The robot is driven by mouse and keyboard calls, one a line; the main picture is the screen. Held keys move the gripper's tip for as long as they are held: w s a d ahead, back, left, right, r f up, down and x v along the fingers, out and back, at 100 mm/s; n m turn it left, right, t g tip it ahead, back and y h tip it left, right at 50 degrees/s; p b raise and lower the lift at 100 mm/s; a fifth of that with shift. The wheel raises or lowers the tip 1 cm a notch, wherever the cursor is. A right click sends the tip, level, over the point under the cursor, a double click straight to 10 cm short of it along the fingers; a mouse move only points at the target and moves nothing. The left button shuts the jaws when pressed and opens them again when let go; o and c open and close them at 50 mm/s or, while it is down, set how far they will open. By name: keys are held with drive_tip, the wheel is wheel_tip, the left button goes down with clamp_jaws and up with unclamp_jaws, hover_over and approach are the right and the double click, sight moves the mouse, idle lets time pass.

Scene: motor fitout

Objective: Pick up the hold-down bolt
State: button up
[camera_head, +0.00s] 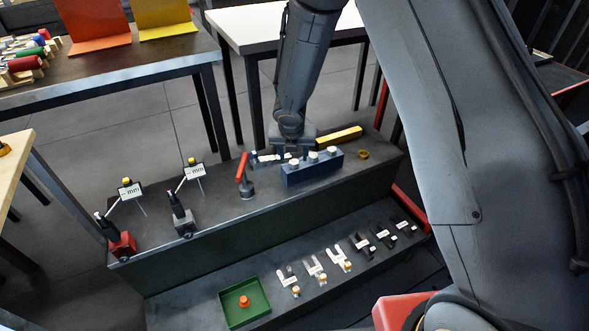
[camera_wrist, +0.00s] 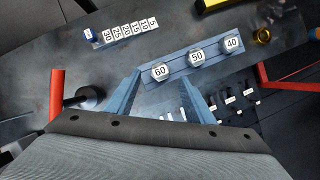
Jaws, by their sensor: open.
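A blue bolt rack (camera_head: 312,177) stands on the dark upper bench top and holds three silver hex-headed bolts in a row. In the wrist view the rack (camera_wrist: 177,70) shows its bolt heads labelled 60 (camera_wrist: 160,72), 50 (camera_wrist: 197,57) and 40 (camera_wrist: 232,43). My gripper (camera_wrist: 160,82) is open and empty, its two blue-grey fingers either side of the 60 bolt in that view. How high the fingertips are above the bolt I cannot tell. In the head view my gripper (camera_head: 291,150) hangs just behind the rack's left end, partly hidden.
Left of the rack are a numbered block strip (camera_wrist: 125,30) and a red-handled tool (camera_head: 243,175). A yellow bar (camera_head: 338,137) and brass ring (camera_head: 363,154) lie behind and right. The lower shelf holds a green tray (camera_head: 226,308) and several slotted plates (camera_head: 315,268).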

sight(294, 162)
drive_tip(key=b+x, duration=0.1)
drive_tip(key=x, duration=0.3)
clamp_jaws()
drive_tip(key=shift+r, duration=0.1)
